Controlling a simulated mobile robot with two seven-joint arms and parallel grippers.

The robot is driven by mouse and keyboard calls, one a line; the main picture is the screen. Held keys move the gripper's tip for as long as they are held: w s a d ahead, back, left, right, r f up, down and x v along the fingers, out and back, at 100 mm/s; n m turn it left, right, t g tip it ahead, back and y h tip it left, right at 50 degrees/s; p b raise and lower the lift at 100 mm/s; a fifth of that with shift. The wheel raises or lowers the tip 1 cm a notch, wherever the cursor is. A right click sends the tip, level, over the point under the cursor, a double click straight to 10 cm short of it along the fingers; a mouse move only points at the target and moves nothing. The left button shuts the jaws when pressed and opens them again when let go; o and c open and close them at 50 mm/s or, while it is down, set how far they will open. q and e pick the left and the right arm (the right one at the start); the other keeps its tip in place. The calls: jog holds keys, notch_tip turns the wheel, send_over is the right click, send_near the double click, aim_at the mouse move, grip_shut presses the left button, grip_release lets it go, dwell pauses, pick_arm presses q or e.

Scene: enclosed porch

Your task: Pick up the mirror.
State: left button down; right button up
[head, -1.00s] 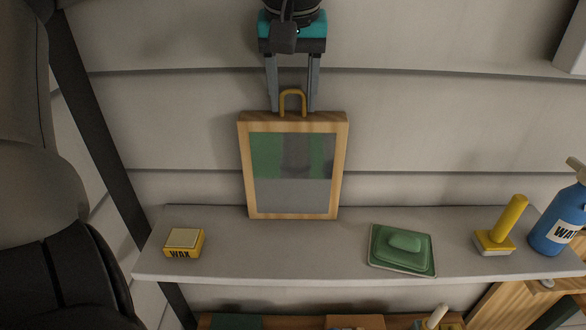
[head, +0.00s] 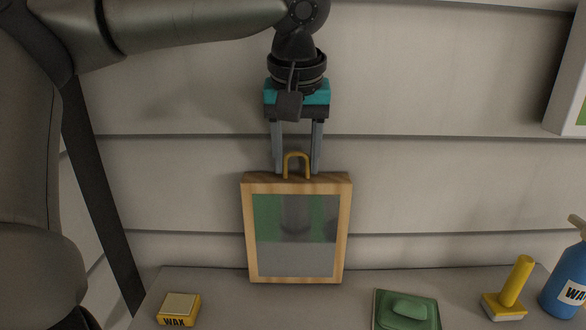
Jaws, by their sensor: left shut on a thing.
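The mirror (head: 296,262) has a light wooden frame and a brass loop handle on top. It stands upright at the back of the grey shelf (head: 235,310), close to the wall, with its lower edge appearing to rest on the shelf. Its glass reflects green and grey shapes. My left gripper (head: 297,168) points down from above, shut on the mirror at its top, with one finger on each side of the loop. The exact contact of the fingertips is hard to see. My right gripper is not in view.
A yellow wax box (head: 178,309) sits left on the shelf. To the right are a green dish with a soap-like block (head: 407,309), a yellow-handled brush (head: 511,288) and a blue spray bottle (head: 568,290). A white-edged frame (head: 566,110) hangs on the wall at upper right.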

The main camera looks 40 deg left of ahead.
pick_arm(q)
jog(key=w+d+r+b, duration=0.1)
jog(key=d+r, duration=0.6)
jog(key=d, duration=0.6)
jog(key=shift+d+r, duration=0.2)
dwell(0.5)
